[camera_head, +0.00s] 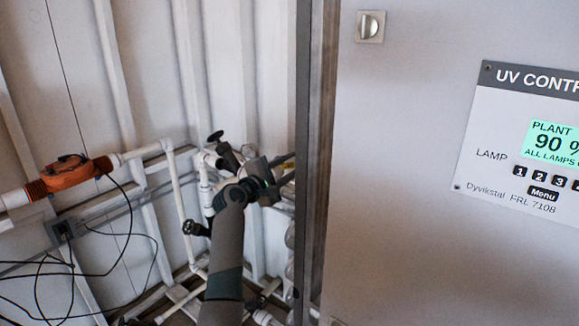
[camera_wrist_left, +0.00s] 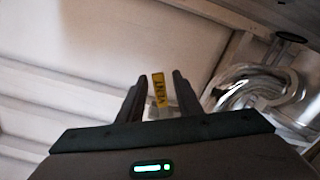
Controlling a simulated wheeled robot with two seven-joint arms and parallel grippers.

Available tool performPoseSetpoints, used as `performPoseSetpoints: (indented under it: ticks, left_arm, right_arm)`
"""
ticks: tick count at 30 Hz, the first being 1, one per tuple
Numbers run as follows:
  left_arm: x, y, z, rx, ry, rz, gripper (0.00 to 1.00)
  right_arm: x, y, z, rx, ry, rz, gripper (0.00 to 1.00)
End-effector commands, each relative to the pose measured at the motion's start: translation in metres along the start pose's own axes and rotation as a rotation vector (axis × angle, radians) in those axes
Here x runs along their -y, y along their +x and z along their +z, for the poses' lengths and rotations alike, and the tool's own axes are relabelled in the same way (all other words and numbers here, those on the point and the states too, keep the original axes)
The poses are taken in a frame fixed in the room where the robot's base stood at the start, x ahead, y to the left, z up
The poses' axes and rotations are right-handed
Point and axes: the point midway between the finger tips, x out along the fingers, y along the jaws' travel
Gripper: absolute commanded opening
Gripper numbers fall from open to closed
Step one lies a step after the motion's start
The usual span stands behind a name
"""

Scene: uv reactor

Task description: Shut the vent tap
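A yellow tag reading VENT (camera_wrist_left: 158,90) shows between the fingers of my left gripper (camera_wrist_left: 159,77) in the left wrist view. The fingers stand apart on either side of the tag. I cannot tell whether they touch anything. The tap's handle cannot be made out there. In the head view my left gripper (camera_head: 286,168) reaches into the pipework beside the cabinet edge, and my own arm and wrist hide what lies behind it. My right gripper is not in view.
A grey cabinet (camera_head: 420,220) with a UV control panel (camera_head: 500,178) fills the right. Dark handwheels (camera_head: 215,137) and (camera_head: 192,228) sit on white pipes left of my wrist. An orange fitting (camera_head: 68,174) and loose black cables are at left. Clear curved tubing (camera_wrist_left: 250,88) is right of my fingers.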

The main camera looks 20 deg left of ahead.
Motion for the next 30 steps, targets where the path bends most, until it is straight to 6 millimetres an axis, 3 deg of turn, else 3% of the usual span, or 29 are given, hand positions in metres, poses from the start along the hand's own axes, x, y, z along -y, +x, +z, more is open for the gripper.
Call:
performPoseSetpoints:
  ticks: [1, 5, 14, 23, 30]
  left_arm:
    - [0.0, 0.0, 0.0, 0.0, 0.0, 0.0, 0.3]
    - [0.0, 0.0, 0.0, 0.0, 0.0, 0.0, 0.0]
    - [0.006, -0.001, -0.002, -0.001, 0.053, -0.001, 0.0]
    - [0.028, -0.001, -0.008, -0.001, 0.382, -0.001, 0.0]
    - [0.029, 0.0, -0.007, -0.001, 0.462, -0.001, 0.0]
  right_arm:
    - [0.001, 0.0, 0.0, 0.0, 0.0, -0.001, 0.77]
    - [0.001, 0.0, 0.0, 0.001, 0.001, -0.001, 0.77]
    - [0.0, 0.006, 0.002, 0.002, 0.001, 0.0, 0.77]
    - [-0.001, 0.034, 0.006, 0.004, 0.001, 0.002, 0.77]
    - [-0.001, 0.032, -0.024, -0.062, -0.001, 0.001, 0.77]
